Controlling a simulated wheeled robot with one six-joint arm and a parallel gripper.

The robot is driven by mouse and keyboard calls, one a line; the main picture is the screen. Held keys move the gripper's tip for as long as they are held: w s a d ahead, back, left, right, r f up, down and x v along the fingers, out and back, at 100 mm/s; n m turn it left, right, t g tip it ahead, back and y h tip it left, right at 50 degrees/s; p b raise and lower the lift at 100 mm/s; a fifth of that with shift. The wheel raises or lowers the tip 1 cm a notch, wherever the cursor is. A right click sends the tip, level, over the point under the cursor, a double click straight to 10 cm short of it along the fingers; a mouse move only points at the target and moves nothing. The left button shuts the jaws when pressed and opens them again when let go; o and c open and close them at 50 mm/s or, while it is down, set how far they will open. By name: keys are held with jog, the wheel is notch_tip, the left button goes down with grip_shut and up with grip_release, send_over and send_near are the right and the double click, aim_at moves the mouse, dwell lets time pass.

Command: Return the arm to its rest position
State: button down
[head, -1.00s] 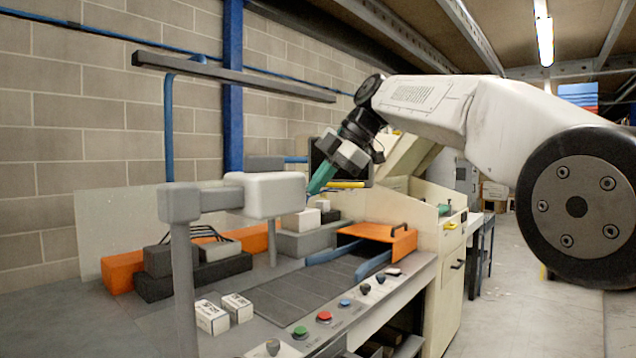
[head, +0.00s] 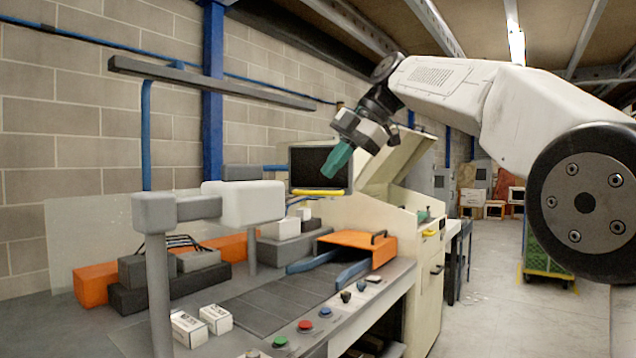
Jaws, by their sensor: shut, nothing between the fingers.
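My white arm reaches in from the right of the head view, with a dark round joint at its near end. My gripper (head: 336,160), with teal fingers, hangs in the air in front of a dark monitor (head: 318,168). It is shut and holds nothing. Its fingers point down and to the left, above the workbench and apart from everything on it.
A grey workbench (head: 262,306) carries two small white boxes (head: 190,330), an orange housing (head: 355,242) and coloured buttons. A grey and white scanner-like post (head: 158,262) stands at its left. A beige machine (head: 412,285) stands behind. The floor at right is clear up to a green cart (head: 548,235).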

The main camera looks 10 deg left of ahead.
jog(key=s+d+f+m+h, duration=0.3)
jog(key=d+f+m, duration=0.85)
jog(key=m, duration=0.45)
jog(key=s+d+f+m+h, duration=0.1)
jog(key=s+d+f+m, duration=0.3)
jog(key=s, duration=0.7)
jog(key=s+d+f+m+t+h, duration=0.1)
jog(key=s+d+f+m, duration=0.3)
jog(key=s+d+f, duration=0.5)
jog(key=s+d+f+m+t+h, duration=0.1)
jog(key=s+d+f, duration=0.6)
jog(key=s, duration=0.7)
jog(key=shift+s+d+f+m+h, duration=0.3)
jog(key=shift+m+h, duration=0.4)
jog(key=shift+m, duration=0.7)
